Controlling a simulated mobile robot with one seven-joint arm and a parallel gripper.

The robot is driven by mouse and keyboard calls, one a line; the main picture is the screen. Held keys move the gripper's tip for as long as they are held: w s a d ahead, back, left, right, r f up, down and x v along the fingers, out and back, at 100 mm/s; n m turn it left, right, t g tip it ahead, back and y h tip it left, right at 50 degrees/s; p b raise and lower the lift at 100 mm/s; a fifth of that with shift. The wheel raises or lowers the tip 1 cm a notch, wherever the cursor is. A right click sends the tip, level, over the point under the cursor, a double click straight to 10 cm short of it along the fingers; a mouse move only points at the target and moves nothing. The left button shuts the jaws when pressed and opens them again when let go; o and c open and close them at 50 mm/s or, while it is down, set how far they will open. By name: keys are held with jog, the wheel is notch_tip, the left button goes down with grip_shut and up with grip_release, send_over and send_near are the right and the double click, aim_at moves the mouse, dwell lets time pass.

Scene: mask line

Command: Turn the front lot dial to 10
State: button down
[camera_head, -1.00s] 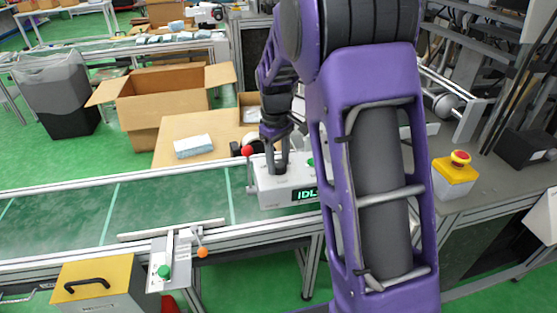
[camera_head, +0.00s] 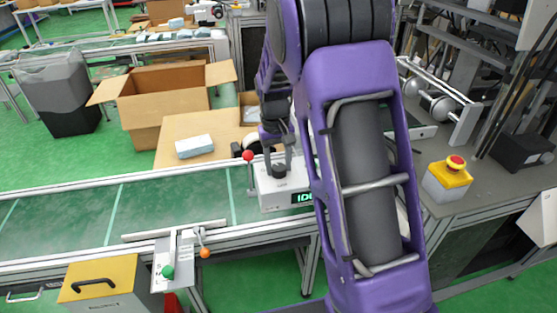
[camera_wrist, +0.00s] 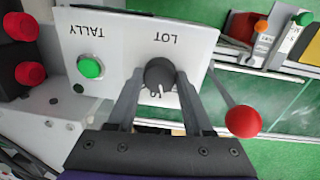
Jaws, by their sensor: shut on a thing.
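The lot dial is a dark round knob (camera_wrist: 159,74) with a white pointer mark, on the white top of a control box (camera_wrist: 110,40). The lettering LOT shows beside it, upside down in the wrist view. My gripper (camera_wrist: 158,84) is shut on the knob, one finger on each side. The pointer faces the gripper side, beside small numerals partly hidden and too unclear to read. In the head view my gripper (camera_head: 279,165) reaches down onto the box (camera_head: 265,199), whose green display is partly covered by my arm.
A green TALLY button (camera_wrist: 90,67) sits beside the dial on the box top. A red ball-ended lever (camera_wrist: 243,121) stands close to one finger. Red knobs (camera_wrist: 30,73) are on the other side. A green conveyor (camera_head: 165,205) runs past the box.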

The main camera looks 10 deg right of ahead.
aim_at(275, 167)
jog(key=shift+m+p, duration=0.6)
jog(key=shift+m, duration=1.1)
jog(key=shift+c, duration=1.5)
grip_release()
jog(key=shift+r, duration=0.1)
notch_tip(275, 167, up, 17)
jog(key=p, duration=0.2)
jog(key=shift+w+a+r, duration=0.15)
jog(key=shift+a, duration=0.25)
